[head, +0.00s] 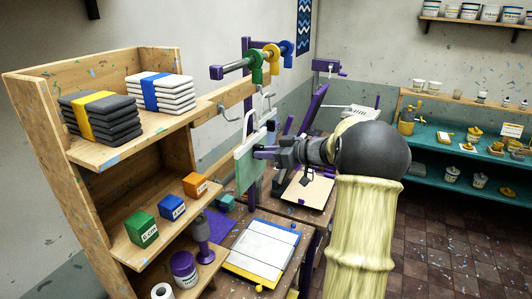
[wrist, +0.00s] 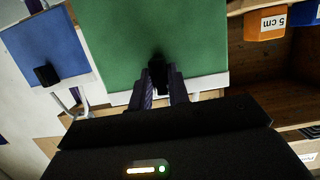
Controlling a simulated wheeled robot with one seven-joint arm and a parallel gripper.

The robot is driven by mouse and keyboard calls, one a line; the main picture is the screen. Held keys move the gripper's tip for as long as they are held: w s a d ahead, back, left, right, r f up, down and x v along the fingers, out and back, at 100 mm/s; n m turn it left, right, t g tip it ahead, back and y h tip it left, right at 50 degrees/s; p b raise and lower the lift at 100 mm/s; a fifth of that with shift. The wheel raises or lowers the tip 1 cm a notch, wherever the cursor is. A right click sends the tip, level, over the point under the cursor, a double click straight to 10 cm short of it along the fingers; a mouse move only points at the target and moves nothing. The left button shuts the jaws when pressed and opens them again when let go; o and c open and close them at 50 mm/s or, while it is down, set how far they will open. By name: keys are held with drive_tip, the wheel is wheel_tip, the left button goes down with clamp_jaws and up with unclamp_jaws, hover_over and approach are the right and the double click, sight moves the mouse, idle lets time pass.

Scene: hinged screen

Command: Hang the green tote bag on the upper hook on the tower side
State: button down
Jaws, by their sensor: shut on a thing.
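My gripper (head: 262,153) is shut on the green tote bag (head: 246,168), which hangs upright from it in the air. In the wrist view, the purple fingers (wrist: 161,88) close at the edge of the green bag (wrist: 150,35), over a small dark piece. A hook (wrist: 72,103) also shows in the wrist view, left of the fingers. The bag is apart from the left hook; whether it touches any other hook I cannot tell.
A blue panel (wrist: 45,45) with a black piece is close by in the wrist view. The wooden shelf unit (head: 88,155) stands left, holding stacks and coloured blocks. A bench with a board (head: 262,250) lies below.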

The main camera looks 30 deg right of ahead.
sight(250, 153)
drive_tip(key=shift+w+a, duration=0.35)
drive_tip(key=shift+w+a+p, duration=0.25)
drive_tip(key=shift+w+p, duration=0.05)
drive_tip(key=shift+w, duration=0.1)
drive_tip(key=shift+w+a, duration=0.1)
drive_tip(key=shift+w, duration=0.05)
drive_tip(key=shift+w+a, duration=0.1)
drive_tip(key=shift+a, duration=0.15)
drive_tip(key=shift+w, duration=0.1)
idle(0.4)
drive_tip(key=shift+w+a+f, duration=0.2)
drive_tip(key=shift+w+f, duration=0.05)
drive_tip(key=shift+x, duration=0.8)
idle(0.4)
